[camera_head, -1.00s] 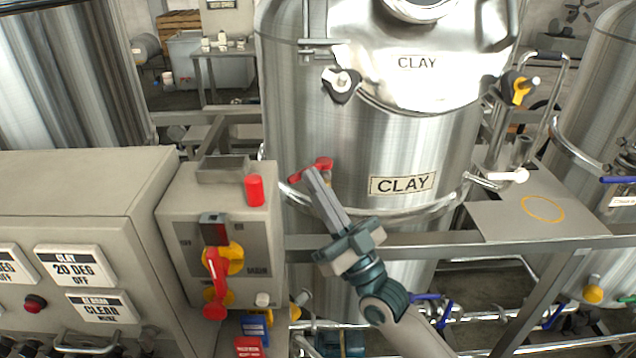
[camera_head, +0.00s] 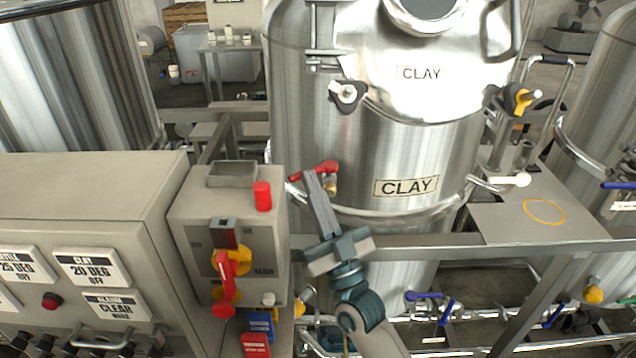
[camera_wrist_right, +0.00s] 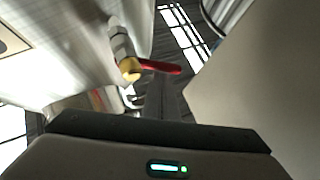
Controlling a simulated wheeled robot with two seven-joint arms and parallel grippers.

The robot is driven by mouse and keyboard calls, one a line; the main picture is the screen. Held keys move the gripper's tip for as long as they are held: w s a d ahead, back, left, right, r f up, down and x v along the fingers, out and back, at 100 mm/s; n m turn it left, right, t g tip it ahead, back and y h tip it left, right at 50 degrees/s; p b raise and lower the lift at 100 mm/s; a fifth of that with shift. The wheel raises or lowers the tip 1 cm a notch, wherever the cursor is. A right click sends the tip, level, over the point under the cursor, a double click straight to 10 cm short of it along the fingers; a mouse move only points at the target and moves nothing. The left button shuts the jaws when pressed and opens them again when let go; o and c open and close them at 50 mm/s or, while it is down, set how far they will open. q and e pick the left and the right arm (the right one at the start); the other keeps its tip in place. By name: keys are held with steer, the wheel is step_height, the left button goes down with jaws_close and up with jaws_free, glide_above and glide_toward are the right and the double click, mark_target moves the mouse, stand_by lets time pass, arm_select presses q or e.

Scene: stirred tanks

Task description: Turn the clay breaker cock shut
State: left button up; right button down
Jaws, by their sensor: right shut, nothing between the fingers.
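The clay tank (camera_head: 420,150) stands in the middle with a CLAY plate (camera_head: 405,187) on its front. A cock with a red lever (camera_head: 322,168) and a brass body (camera_head: 330,187) sits on its left side. The lever lies nearly level across the picture. My right gripper (camera_head: 309,176) is shut and empty, its fingertips at the lever, overlapping its left part in the head view. I cannot tell whether they touch. In the right wrist view the red lever (camera_wrist_right: 160,66) and its yellow body (camera_wrist_right: 129,67) show ahead of the gripper. My left gripper is out of view.
A grey switch box (camera_head: 270,230) with a red handle (camera_head: 225,280) and a red knob (camera_head: 262,195) stands close left of my right gripper. A frame rail (camera_head: 450,247) runs below the cock.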

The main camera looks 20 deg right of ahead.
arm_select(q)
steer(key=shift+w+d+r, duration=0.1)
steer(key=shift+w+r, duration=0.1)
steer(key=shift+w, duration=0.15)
arm_select(e)
steer(key=shift+w+a+y, duration=0.3)
steer(key=shift+w+a, duration=0.1)
steer(key=shift+w, duration=0.2)
steer(key=shift+w+a, duration=0.1)
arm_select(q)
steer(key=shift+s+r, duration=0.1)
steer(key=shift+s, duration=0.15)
